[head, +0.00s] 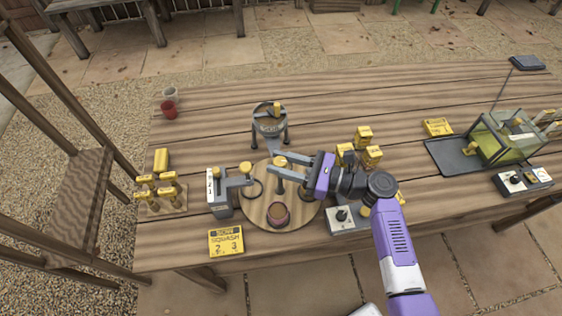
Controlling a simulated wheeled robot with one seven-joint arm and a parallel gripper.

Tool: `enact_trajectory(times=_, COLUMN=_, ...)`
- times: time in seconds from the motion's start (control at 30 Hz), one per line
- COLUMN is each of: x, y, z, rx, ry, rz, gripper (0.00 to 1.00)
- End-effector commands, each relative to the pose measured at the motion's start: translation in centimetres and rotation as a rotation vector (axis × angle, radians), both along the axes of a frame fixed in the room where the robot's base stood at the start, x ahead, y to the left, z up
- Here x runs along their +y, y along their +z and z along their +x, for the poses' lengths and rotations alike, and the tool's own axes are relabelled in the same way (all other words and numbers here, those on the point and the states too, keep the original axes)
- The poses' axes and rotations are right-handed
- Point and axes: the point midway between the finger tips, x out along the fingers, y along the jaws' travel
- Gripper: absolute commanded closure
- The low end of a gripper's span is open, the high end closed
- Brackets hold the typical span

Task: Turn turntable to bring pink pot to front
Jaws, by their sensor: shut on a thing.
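The round wooden turntable (302,212) lies on the table in the head view. A pink pot (278,216) with brown filling stands on it, close to its near edge. A grey post with a yellow knob (281,161) rises from the turntable. My gripper (278,164) reaches in from the right, its two fingers on either side of the knob, shut on it. A dark ring-shaped thing (254,188) shows at the turntable's left side. My gripper and wrist hide part of the turntable's right side.
A grey dispenser (222,195) stands close on the left, and a round hopper on legs (269,122) behind. A yellow sign (226,241) lies in front left. A grey control box (342,217) and several yellow-topped pieces (364,137) are at right. A green glass case (510,140) stands farther right.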

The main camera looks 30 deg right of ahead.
Motion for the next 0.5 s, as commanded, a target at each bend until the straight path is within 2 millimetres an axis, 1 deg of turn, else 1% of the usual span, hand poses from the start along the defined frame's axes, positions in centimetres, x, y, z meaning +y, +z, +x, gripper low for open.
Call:
enact_trajectory(times=0.03, x=-0.15, y=0.18, z=0.24, rx=-0.004, ry=0.015, rz=0.001, gripper=1.00)
enact_trajectory(times=0.2, x=-0.10, y=0.17, z=0.20, rx=-0.004, ry=0.067, rz=0.002, gripper=1.00)
enact_trajectory(times=0.5, x=-0.01, y=0.13, z=0.16, rx=-0.003, ry=0.097, rz=0.000, gripper=1.00)
